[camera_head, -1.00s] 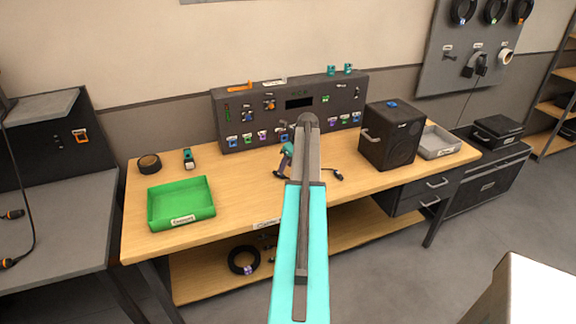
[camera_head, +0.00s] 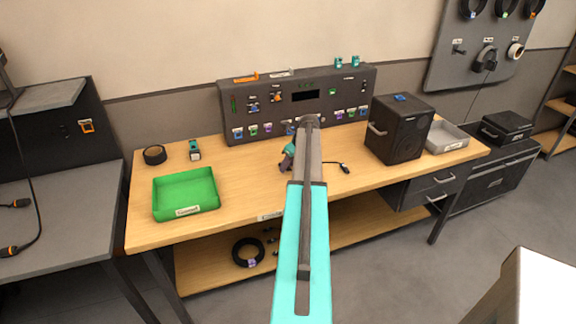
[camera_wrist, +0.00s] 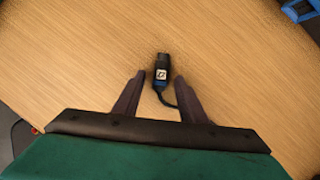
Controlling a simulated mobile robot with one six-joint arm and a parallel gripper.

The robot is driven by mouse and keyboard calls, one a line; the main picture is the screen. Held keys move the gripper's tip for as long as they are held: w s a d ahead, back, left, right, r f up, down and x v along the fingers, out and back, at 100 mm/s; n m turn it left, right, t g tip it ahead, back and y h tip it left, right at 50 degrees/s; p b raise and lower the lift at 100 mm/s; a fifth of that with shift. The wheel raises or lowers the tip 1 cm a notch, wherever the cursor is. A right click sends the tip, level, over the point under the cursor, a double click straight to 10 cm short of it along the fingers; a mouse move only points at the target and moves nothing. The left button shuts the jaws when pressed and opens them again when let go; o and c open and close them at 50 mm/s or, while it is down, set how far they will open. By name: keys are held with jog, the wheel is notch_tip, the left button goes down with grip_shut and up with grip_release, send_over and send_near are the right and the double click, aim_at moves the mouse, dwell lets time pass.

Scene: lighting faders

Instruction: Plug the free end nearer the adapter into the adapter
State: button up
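My gripper (camera_wrist: 158,78) is open, with one finger on each side and the plug's head a little beyond the fingertips. In the head view my gripper (camera_head: 286,162) is low over the table, partly hidden by my arm. A black cable end (camera_head: 345,168) lies on the table to its right. I cannot tell which thing is the adapter; a small teal and black device (camera_head: 194,150) stands at the table's back left.
A dark panel with several coloured connectors (camera_head: 235,104) stands along the back. A green tray (camera_head: 186,206) is at left, a black speaker (camera_head: 400,135) and a grey tray (camera_head: 446,138) at right. A black tape roll (camera_head: 154,155) lies behind the green tray. The front middle is clear.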

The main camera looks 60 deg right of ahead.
grip_shut()
jog(key=shift+r+p, duration=1.55)
jog(key=shift+r, duration=1)
jog(key=w+a+r+n+g+y+b, duration=0.1)
jog(key=w+a+n, duration=0.4)
jog(key=a, duration=0.6)
jog(key=w+a+r+n+y, duration=0.1)
jog(key=w+a+n+y, duration=0.15)
jog(key=w+a, duration=0.7)
jog(key=w+a+r+n+g+y+b, duration=0.1)
jog(key=w+a+r+n, duration=0.3)
jog(key=a, duration=0.9)
jog(key=s+a+r+n+g+b, duration=0.1)
jog(key=a+n, duration=0.6)
jog(key=a, duration=1.1)
jog(key=s+a+r+n+g+b, duration=0.1)
jog(key=a+n+g, duration=0.3)
jog(key=a, duration=1.4)
jog(key=s+n, duration=0.1)
jog(key=n, duration=0.3)
jog(key=shift+s+a, duration=0.3)
jog(key=shift+a, duration=0.05)
